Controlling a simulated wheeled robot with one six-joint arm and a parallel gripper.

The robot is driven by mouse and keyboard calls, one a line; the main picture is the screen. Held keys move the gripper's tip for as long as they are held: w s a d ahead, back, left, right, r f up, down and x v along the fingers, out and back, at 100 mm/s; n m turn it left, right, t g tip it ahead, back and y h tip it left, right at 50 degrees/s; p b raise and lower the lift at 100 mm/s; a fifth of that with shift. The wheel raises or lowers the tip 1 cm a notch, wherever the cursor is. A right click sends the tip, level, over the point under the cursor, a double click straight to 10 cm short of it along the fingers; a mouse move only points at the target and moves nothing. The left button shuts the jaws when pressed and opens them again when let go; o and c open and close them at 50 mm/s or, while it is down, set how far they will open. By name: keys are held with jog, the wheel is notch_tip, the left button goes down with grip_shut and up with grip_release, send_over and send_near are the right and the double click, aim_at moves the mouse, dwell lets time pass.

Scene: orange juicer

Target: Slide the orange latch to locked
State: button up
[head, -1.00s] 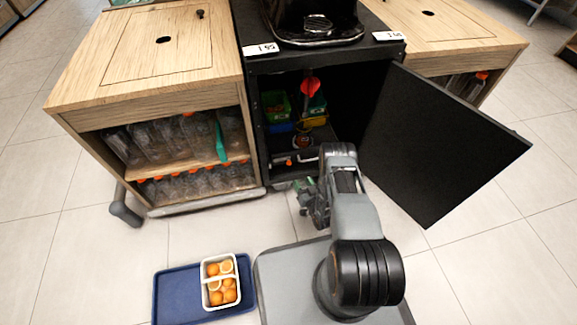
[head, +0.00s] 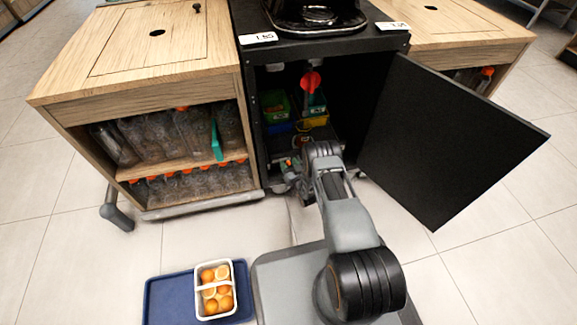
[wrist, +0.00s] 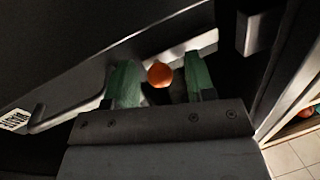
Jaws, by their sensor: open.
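The orange latch (wrist: 160,74) shows in the wrist view as a round orange knob on a pale metal strip (wrist: 75,112). It lies in the gap between the two green fingertips of my gripper (wrist: 160,82), which is open. I cannot tell if the fingers touch the knob. In the head view my gripper (head: 290,170) is at the lower front of the open black cabinet (head: 345,105), and the latch is too small or hidden to make out there.
The black cabinet door (head: 450,140) stands open to the right of my arm. A wooden cabinet (head: 150,60) with bottles is at the left. A blue tray (head: 165,300) with a white box of oranges (head: 215,290) lies on the floor at lower left.

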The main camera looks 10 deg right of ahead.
jog(key=shift+w, duration=0.2)
jog(key=shift+c, duration=0.2)
jog(key=shift+a, duration=0.1)
grip_shut()
